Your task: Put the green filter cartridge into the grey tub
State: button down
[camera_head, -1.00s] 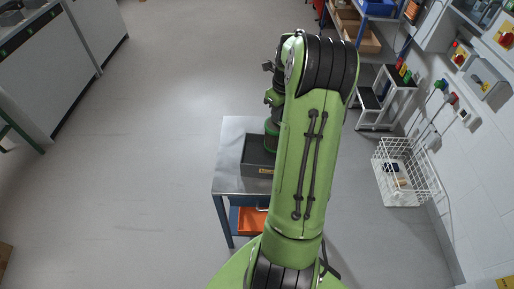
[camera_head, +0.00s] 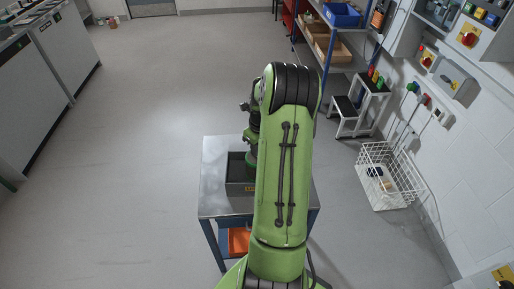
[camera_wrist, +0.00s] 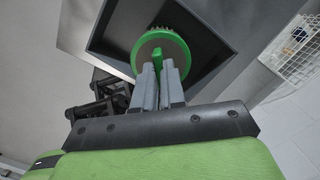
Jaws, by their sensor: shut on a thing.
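The green filter cartridge (camera_wrist: 163,42) has a round body with a green toothed rim and a green grip tab. My gripper (camera_wrist: 160,82) is shut on that tab in the wrist view. The cartridge is over or inside the opening of the grey tub (camera_wrist: 104,28); its height above the tub floor cannot be told. In the head view the tub (camera_head: 239,188) stands on a metal-topped table, partly hidden by my arm. A little of the cartridge (camera_head: 251,163) shows at the tub's opening, left of my arm. My gripper's fingertips are hidden there.
The metal table (camera_head: 222,205) has an orange bin (camera_head: 238,241) on its lower shelf. A white wire basket (camera_head: 388,178) and a step stool (camera_head: 358,105) stand at the right. Shelving (camera_head: 335,45) is behind.

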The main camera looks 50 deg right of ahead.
jog(key=c, duration=1.2)
grip_release()
jog(key=shift+f, duration=0.1)
notch_tip(320, 180, up, 12)
jog(key=s+p, duration=0.1)
jog(key=p, duration=0.2)
jog(key=w+a+r+n+h, duration=0.1)
jog(key=w+a+r+n, duration=0.1)
jog(key=a+r+n, duration=0.65)
jog(key=s+a+r+n+t, duration=0.1)
jog(key=s+a+r+n, duration=0.15)
jog(key=a+n, duration=0.95)
jog(key=s+a+n+t, duration=0.1)
jog(key=s+a+n, duration=0.2)
jog(key=a+n, duration=0.1)
jog(key=s+a+n+t, duration=0.1)
jog(key=s+a+n, duration=0.3)
jog(key=n, duration=0.3)
jog(key=s+a+n+t+y, duration=0.1)
jog(key=s+a+n, duration=0.2)
jog(key=a+n, duration=0.3)
jog(key=shift+s+a+r+b, duration=0.1)
jog(key=shift+s+r+b, duration=0.2)
jog(key=shift+s+r, duration=0.05)
